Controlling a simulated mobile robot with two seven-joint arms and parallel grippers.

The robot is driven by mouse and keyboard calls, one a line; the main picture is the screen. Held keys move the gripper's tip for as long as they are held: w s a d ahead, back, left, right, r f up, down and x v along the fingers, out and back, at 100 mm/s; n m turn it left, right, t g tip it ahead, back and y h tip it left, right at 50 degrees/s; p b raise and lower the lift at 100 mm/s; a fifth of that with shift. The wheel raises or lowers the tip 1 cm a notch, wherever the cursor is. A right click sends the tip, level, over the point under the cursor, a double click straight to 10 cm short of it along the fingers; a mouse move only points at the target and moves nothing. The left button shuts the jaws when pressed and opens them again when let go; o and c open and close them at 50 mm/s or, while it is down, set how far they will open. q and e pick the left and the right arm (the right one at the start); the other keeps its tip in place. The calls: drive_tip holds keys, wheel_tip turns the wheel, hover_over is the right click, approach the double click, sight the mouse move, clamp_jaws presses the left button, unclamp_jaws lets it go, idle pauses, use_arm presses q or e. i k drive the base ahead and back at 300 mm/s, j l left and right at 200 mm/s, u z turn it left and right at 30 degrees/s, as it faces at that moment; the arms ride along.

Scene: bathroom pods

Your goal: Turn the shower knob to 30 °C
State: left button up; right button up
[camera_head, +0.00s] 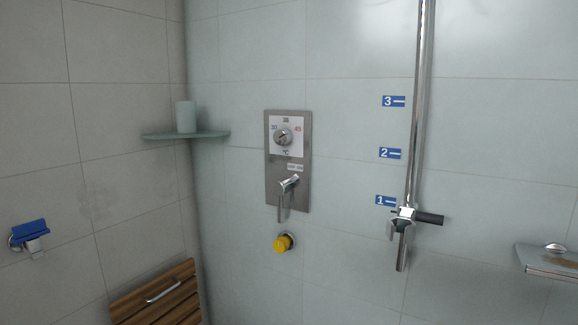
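The shower knob (282,137) is a small round metal knob on a white dial (299,123). The dial is marked 30 in blue at the left, 38 at the top and 45 in red at the right, with °C below. The knob's pointer is too small to read surely. The dial sits at the top of a grey metal panel (273,177) on the tiled wall. A metal lever (287,190) is on the lower part of the panel, its handle hanging down. Neither of my grippers is in view.
A yellow knob (282,243) sticks out below the panel. A corner shelf (213,134) holds a pale cup (186,117). At right are a vertical rail (417,120) with a slider (405,216) and a shelf (550,258). A wooden slatted seat (160,300) is at lower left, below a blue-topped fitting (30,230).

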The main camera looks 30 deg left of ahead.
sight(282, 136)
drive_tip(key=i+u, duration=0.1)
drive_tip(key=i, duration=0.35)
drive_tip(key=u, duration=1.25)
